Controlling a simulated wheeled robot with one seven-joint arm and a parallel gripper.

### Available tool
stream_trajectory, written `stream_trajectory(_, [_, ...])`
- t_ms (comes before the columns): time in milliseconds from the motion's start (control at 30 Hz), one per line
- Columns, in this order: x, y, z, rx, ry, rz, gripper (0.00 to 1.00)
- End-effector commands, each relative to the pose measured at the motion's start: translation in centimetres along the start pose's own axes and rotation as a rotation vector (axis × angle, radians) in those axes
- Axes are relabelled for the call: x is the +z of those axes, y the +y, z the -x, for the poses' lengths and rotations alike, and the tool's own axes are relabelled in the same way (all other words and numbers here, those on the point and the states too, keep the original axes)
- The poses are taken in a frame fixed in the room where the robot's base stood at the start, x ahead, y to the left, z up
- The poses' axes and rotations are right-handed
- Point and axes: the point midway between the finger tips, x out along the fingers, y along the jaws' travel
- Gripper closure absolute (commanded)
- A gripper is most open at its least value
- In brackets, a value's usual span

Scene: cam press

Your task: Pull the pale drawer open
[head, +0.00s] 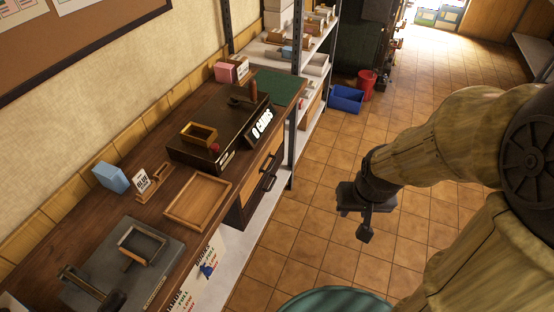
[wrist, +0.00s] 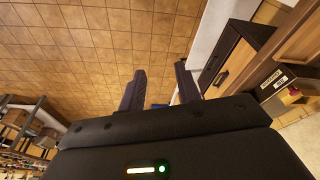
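The pale drawer (head: 256,179) is set under the workbench top, with a light wood front and a dark handle. It looks shut. A darker front with its own dark handle (head: 268,184) sits just below it. In the wrist view the pale front (wrist: 240,63) shows at the upper right, beside a dark panel. My gripper (head: 357,222) is open and empty over the tiled floor, to the right of the drawer and well apart from it.
A blue bin (head: 347,99) and red bucket (head: 367,82) are on the floor. The floor between my gripper and the bench is clear.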

Motion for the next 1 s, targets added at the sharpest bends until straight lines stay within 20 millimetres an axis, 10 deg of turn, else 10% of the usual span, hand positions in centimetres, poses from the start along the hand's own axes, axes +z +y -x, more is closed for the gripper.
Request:
stream_trajectory(533, [-1.4, 0.4, -2.2, 0.013, 0.041, -0.025, 0.67])
stream_trajectory(1000, [-15.2, -1.5, -21.6, -0.319, 0.454, -0.331, 0.67])
